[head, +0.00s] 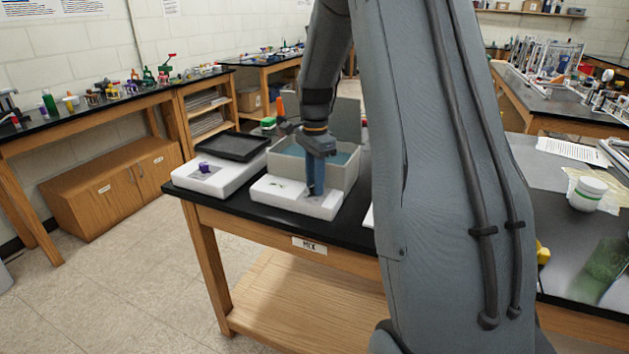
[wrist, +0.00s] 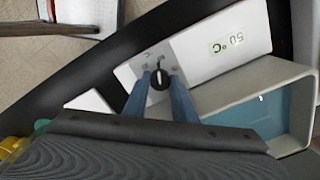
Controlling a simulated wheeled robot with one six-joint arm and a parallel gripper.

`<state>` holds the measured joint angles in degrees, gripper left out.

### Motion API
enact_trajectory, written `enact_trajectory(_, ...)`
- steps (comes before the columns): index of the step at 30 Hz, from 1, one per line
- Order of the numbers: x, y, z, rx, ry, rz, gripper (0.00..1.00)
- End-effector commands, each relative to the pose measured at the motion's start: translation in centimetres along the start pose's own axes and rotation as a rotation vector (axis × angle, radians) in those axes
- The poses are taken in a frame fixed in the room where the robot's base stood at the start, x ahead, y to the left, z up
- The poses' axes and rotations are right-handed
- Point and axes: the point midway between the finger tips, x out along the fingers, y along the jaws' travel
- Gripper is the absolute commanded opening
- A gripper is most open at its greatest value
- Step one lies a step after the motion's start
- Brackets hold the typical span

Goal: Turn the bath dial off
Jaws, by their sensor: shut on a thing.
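The water bath is a white unit (head: 280,198) on the black bench, with an open grey-white tub of blue water (head: 340,158) behind its sloped front. Its dial (wrist: 159,79) is a black round knob with a white pointer line on a grey plate in the wrist view. The readout (wrist: 227,43) beside it shows 50 °C, upside down in that view. My gripper (head: 316,191) points down at the right part of the bath's front. In the wrist view my blue fingers (wrist: 160,88) are shut on the dial from both sides. In the head view the fingers hide the dial.
An orange-topped item (head: 279,106) and green item stand behind. The bench's front edge is close to the bath.

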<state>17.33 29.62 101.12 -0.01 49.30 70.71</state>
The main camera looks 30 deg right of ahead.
Motion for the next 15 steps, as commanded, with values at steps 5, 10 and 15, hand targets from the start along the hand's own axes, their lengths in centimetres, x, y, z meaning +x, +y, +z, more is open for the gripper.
enact_trajectory(5, -0.16, 0.01, -0.01, -0.151, 0.0, 0.0, 0.02)
enact_trajectory(10, -0.17, -0.02, -0.03, -0.313, 0.0, -0.001, 0.02)
enact_trajectory(15, -0.19, -0.03, -0.03, -0.475, 0.0, -0.001, 0.02)
